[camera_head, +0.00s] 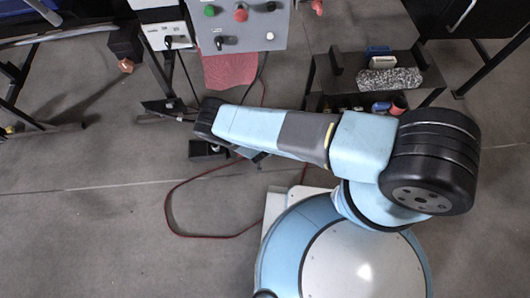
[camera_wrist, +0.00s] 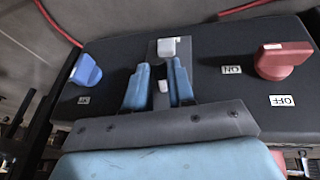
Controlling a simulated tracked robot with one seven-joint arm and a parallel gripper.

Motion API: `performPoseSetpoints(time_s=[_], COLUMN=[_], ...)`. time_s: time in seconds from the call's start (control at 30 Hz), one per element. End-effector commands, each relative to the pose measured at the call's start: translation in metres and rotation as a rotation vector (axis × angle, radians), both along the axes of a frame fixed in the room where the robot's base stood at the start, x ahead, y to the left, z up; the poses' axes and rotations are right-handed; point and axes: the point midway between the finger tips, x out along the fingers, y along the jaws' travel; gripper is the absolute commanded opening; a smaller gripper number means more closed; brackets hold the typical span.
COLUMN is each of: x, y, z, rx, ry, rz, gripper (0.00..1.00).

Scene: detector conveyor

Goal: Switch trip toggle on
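In the wrist view my gripper (camera_wrist: 159,68) has two blue fingers with a gap between them, held over a dark box (camera_wrist: 120,50). A pale lever (camera_wrist: 168,48) on a grey plate stands just beyond the fingertips, and a small white piece (camera_wrist: 163,87) shows between the fingers. I cannot tell whether either is touched, nor which control is the trip toggle. A red knob (camera_wrist: 283,60) sits at the right, with ON and OFF labels beside it. A blue knob (camera_wrist: 86,71) sits at the left. In the head view my arm hides most of the gripper.
In the head view a grey panel (camera_head: 243,32) with coloured buttons and a white panel (camera_head: 160,30) with a switch stand at the top. A dark stand with small items (camera_head: 390,78) is at upper right. A red cable (camera_head: 170,212) lies on otherwise clear floor at lower left.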

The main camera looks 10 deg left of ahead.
Motion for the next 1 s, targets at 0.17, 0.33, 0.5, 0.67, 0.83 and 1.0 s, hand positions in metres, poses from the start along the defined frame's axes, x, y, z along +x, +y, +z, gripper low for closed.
performPoseSetpoints(time_s=[0.17,0.33,0.5,0.67,0.83,1.0], x=[0.0000,0.0000,0.0004,0.0017,0.0027,0.0045], y=[0.0000,0.0000,0.0001,0.0006,0.0008,0.0009], z=[0.0001,0.0001,0.0004,0.0018,0.0040,0.0070], rx=[0.000,0.000,0.000,-0.005,-0.018,-0.039], ry=[0.000,0.000,0.004,0.030,0.092,0.182], rz=[0.000,0.000,-0.002,-0.002,-0.005,-0.006], gripper=[0.06,0.00,0.00,0.00,0.00,0.00])
